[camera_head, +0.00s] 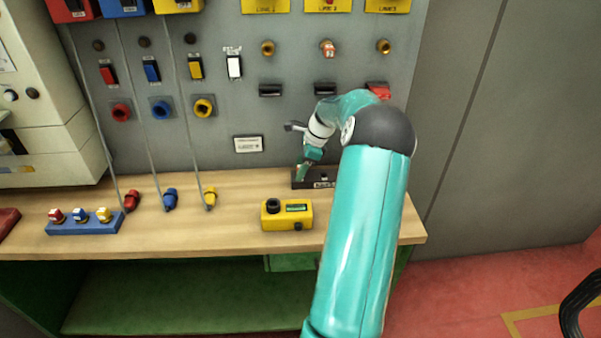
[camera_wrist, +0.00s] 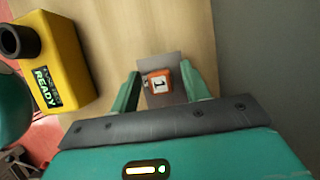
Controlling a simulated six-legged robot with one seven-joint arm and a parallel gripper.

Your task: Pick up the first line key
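The first line key shows in the wrist view as an orange block with a white "1" face (camera_wrist: 159,83). It is over a small grey plate (camera_wrist: 174,61) on the wooden bench. My gripper (camera_wrist: 160,88) is open, with one teal finger on each side of the key and a visible gap on both sides. In the head view my gripper (camera_head: 306,168) points down at a dark labelled tray (camera_head: 341,180) at the back of the bench, by the panel. I cannot make out the key there; my gripper and arm cover part of that area.
A yellow box (camera_head: 287,214) with a black knob and a screen reading "READY" stands left of my gripper. The grey panel (camera_head: 225,130) rises close behind.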

